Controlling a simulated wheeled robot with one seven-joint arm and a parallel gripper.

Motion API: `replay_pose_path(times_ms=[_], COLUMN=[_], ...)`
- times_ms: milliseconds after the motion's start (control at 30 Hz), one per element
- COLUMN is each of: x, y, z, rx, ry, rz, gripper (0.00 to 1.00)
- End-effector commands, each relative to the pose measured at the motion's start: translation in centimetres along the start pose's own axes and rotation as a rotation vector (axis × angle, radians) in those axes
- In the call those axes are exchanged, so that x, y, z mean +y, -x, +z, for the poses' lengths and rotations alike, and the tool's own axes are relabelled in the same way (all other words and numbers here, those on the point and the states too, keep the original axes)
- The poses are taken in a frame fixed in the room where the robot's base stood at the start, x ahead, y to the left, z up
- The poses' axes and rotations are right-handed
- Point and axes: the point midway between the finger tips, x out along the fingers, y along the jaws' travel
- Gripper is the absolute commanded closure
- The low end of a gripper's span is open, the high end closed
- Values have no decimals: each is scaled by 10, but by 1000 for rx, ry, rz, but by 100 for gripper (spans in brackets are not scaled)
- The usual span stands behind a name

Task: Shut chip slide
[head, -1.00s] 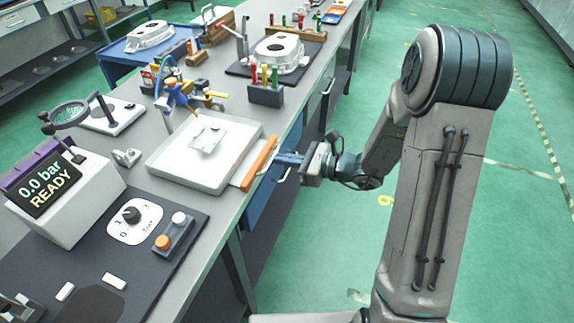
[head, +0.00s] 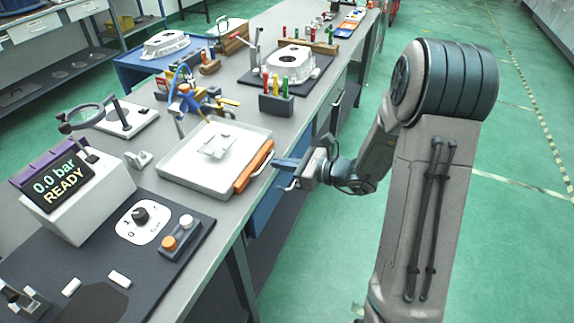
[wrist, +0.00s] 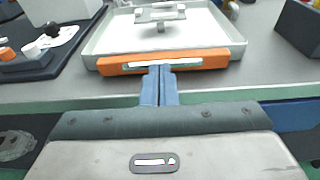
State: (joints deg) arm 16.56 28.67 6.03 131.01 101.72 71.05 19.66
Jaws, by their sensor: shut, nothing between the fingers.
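The chip slide appears to be the orange bar (head: 254,167) with a pale slot, at the front edge of the shallow white tray (head: 180,174) on the bench. In the wrist view the orange bar (wrist: 110,66) lies along the tray's front rim, with no clear gap between them. My gripper (head: 277,162) is shut and empty, its blue fingers pointing at the bar from the aisle side. In the wrist view the fingertips (wrist: 160,69) overlap the middle of the bar's slot. I cannot tell whether they touch it.
A pale bracketed plate (head: 216,146) sits in the tray. Left stands a pressure unit (head: 75,200) reading 0.0 bar READY, with a dial and buttons. Behind are a dark tool block (head: 277,104) and a casting (head: 290,60). The aisle floor on the right is clear.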

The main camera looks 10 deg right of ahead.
Motion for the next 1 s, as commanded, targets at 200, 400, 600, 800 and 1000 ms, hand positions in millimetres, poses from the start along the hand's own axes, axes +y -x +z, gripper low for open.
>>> replay_pose_path(times_ms=[200, 400, 600, 800, 1000], x=[-5, -5, -4, -3, 28], y=[54, 96, 118, 122, 113], z=[-2, -2, -2, -2, 13], rx=[4, 5, 6, 8, 87], ry=[-2, -3, -3, -2, 119], rz=[-11, -11, -8, -4, 116], gripper=[100, 100, 100, 100, 100])
